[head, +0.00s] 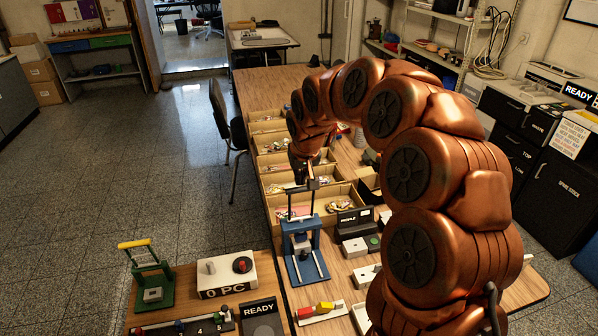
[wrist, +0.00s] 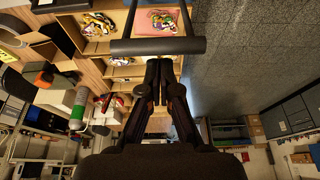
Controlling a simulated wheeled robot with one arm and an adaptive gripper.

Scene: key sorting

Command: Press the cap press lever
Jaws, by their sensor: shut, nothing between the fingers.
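A blue press (head: 304,262) with a tall upright frame stands on the near end of the long wooden table. Its lever has a dark crossbar (head: 299,188) at the top. The same kind of dark bar (wrist: 157,47) spans the upper middle of the wrist view, just beyond my fingertips. My gripper (head: 308,170) is shut and empty, close to this bar; I cannot tell whether it touches. In the wrist view my gripper (wrist: 159,64) shows its two dark fingers together. A green press (head: 151,284) with a yellow handle (head: 134,243) stands farther left.
Wooden bins (head: 337,195) with small key bundles line the table behind the blue press. A white box marked "0 PC" (head: 227,276) and a dark "READY" panel (head: 260,318) stand left of it. My arm covers much of the right side.

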